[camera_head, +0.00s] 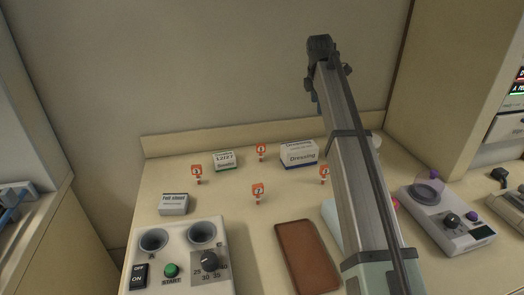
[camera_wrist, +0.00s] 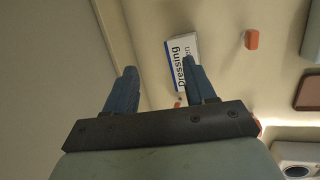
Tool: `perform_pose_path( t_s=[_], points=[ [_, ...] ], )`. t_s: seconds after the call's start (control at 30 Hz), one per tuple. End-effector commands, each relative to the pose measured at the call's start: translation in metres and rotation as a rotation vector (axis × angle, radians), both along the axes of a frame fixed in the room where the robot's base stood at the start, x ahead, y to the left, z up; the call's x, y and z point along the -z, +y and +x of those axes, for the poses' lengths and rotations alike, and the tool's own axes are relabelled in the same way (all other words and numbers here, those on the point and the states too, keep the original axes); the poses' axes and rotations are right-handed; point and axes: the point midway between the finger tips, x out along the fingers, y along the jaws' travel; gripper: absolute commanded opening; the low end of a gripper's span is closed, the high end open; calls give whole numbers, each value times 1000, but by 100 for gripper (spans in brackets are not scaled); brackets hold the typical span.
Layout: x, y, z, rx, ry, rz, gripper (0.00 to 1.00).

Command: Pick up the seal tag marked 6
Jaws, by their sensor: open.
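Several small orange-red seal tags stand upright on the counter in the head view: one at left (camera_head: 197,173), one at the back (camera_head: 261,151), one in the middle (camera_head: 258,191) and one at right (camera_head: 325,174), close beside my arm. Their marks are too small to read, so I cannot tell which is the 6. In the wrist view, an orange tag (camera_wrist: 252,40) shows right of my gripper (camera_wrist: 162,88), with its mark not readable. My gripper is open with nothing between its two blue fingers. It is high above the back of the counter, apart from the tags.
A Dressing box (camera_head: 300,155) stands at the back, also beyond my right finger in the wrist view (camera_wrist: 180,60). A green-edged box (camera_head: 224,161), a small white box (camera_head: 174,204), a dial machine (camera_head: 195,262), a brown tray (camera_head: 305,258) and a grey device (camera_head: 450,218) surround the tags.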

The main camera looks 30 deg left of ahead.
Motion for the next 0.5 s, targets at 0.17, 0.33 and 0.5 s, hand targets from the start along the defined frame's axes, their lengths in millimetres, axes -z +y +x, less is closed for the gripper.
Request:
perform_pose_path(
  t_s=[0.17, 0.33, 0.5],
  points=[
    [33, 99, -48, 21, 178, 2, 55],
    [52, 150, -85, 43, 285, -17, 55],
    [60, 168, -102, 54, 326, -29, 55]
  ],
)
